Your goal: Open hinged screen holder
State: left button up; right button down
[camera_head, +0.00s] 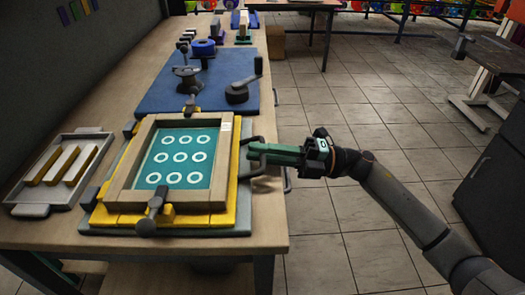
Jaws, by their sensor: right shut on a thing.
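The hinged screen holder (123,194) lies on the workbench with its wooden frame down over a yellow base (236,178). Its teal screen (185,157) has rows of white rings. A dark clamp (152,208) sits at the front edge and another (190,104) at the back edge. A dark handle (254,140) sticks out on the right side. My right gripper (251,158) reaches in from the right and is shut on the handle; the exact contact is small and partly hidden by the fingers. My left gripper is not in view.
A tray with yellow-edged bars (38,210) lies left of the holder. A blue mat (150,97) with dark tools lies behind it. A wall borders the bench on the left. Open tiled floor (335,215) is on the right, with a dark cabinet (495,180) at far right.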

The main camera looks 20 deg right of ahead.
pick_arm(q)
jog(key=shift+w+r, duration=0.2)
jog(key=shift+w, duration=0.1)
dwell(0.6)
